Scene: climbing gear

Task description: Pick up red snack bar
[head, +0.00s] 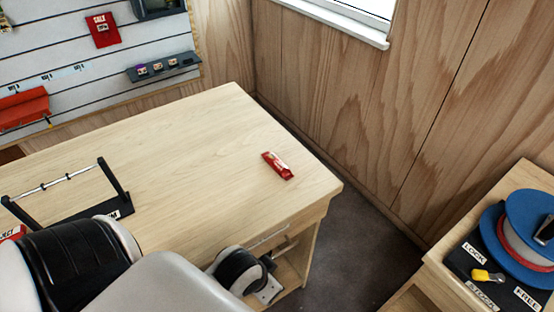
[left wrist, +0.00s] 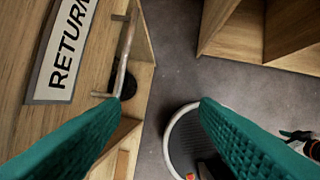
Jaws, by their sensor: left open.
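The red snack bar (head: 277,166) lies flat on the bare wooden table (head: 180,150), near its right end, in the head view. It does not show in the left wrist view. My left gripper (left wrist: 162,105) shows in the left wrist view as two green ridged fingers, spread wide with nothing between them. It points down past a wooden front toward the grey floor, away from the snack bar. In the head view only parts of my arm show at the lower left, and the gripper itself is hidden.
A black stand with a metal bar (head: 60,183) is on the table's left part. A side bench with a blue reel (head: 530,225) stands at right. The left wrist view shows a RETURN sign (left wrist: 62,50) and a metal handle (left wrist: 126,55). The table around the bar is clear.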

